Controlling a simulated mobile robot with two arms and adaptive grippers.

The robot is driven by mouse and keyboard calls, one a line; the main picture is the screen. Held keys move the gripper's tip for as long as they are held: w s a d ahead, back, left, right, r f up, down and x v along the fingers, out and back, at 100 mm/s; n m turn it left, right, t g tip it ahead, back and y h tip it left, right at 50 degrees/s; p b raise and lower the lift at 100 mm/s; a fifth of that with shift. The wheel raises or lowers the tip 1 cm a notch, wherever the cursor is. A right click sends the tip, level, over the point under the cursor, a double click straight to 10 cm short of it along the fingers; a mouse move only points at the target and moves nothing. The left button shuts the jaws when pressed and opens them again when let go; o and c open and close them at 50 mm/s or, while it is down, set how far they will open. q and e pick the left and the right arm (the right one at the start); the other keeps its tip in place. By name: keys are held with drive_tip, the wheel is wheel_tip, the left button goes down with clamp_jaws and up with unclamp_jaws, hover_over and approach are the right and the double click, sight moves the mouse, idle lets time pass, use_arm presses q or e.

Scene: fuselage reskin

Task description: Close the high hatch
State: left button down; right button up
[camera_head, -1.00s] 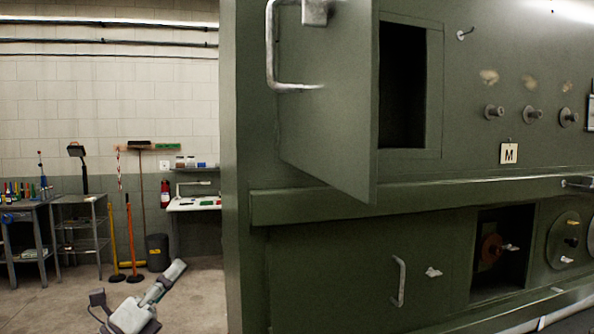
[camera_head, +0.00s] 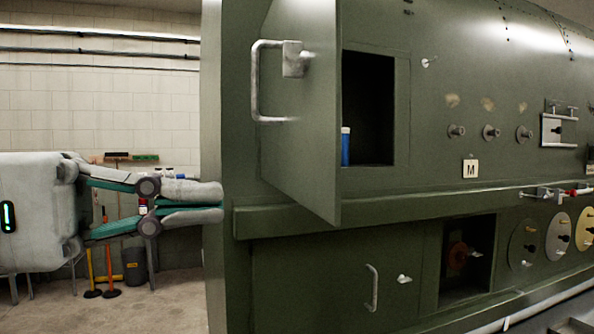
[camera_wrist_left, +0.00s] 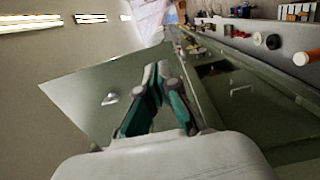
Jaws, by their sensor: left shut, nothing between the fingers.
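The high hatch door (camera_head: 300,110) is a green panel swung open on the upper part of the green fuselage wall, with a metal bar handle (camera_head: 257,85) on its outer face. Behind it the dark hatch opening (camera_head: 378,110) shows, with a blue bottle with a white cap (camera_head: 346,147) inside. My left gripper (camera_head: 222,203) comes in from the left, its fingers shut and empty, left of and below the door's handle. In the left wrist view the shut fingers (camera_wrist_left: 158,68) show in front of a green panel (camera_wrist_left: 95,95). My right gripper is not in view.
A green ledge (camera_head: 370,212) runs along the wall below the door. Below it are a lower panel with a handle (camera_head: 372,288) and a dark lower opening (camera_head: 466,258). Pegs (camera_head: 491,132) stick out to the right. Open floor (camera_head: 180,305) lies at left.

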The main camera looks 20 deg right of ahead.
sight(333, 196)
use_arm(q)
drive_tip(key=d+p, duration=0.1)
drive_tip(key=d, duration=0.1)
drive_tip(key=d+p, duration=0.1)
drive_tip(key=d, duration=0.1)
drive_tip(key=d+p, duration=0.1)
drive_tip(key=d, duration=0.1)
drive_tip(key=shift+s+d+r, duration=0.3)
drive_tip(key=shift+s, duration=0.05)
drive_tip(key=shift+d+f+p, duration=0.2)
drive_tip(key=shift+d+p, duration=0.1)
drive_tip(key=shift+d, duration=0.4)
drive_tip(key=shift+d, duration=0.1)
